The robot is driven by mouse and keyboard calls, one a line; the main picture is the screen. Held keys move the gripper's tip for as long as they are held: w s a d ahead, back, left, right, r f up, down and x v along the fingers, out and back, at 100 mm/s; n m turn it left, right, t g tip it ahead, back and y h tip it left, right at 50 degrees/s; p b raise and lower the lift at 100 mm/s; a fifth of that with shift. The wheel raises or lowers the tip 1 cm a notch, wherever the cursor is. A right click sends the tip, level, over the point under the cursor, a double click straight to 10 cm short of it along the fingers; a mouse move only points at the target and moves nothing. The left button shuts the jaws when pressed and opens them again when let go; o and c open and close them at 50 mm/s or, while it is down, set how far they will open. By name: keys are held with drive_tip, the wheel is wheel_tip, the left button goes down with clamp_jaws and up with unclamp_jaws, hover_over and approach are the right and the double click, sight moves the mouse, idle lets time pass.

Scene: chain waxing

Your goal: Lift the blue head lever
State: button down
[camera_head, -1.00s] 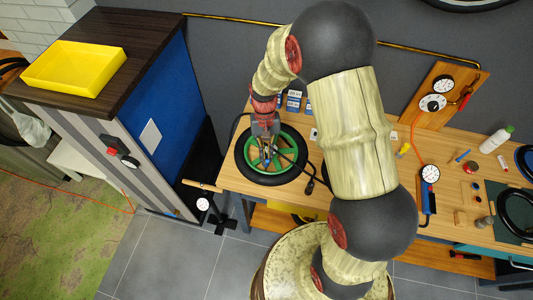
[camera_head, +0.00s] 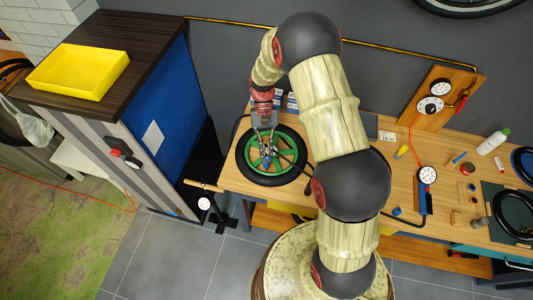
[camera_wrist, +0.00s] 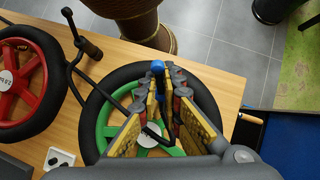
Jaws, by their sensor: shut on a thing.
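The blue head lever (camera_wrist: 157,66) shows as a small rounded blue end at the tips of my gripper (camera_wrist: 161,84) in the wrist view. My gripper's fingers are closed together at it; their tips hide the rest of the lever. In the head view my gripper (camera_head: 265,146) points down over the green-rimmed wheel (camera_head: 252,151), with a blue spot of the lever (camera_head: 266,161) at its tips. The wheel lies flat on the bench, its black tyre around the green rim (camera_wrist: 106,117).
A black hose (camera_wrist: 76,72) runs beside the wheel in the wrist view. A red-rimmed wheel (camera_wrist: 37,72) lies nearby. A gauge board (camera_head: 436,98) stands at the back right. A cabinet with a yellow tray (camera_head: 80,84) stands left of the wooden bench (camera_head: 228,182).

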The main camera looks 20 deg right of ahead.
drive_tip(key=c, duration=1.8)
unclamp_jaws()
drive_tip(key=shift+c, duration=0.2)
drive_tip(key=v, duration=1.2)
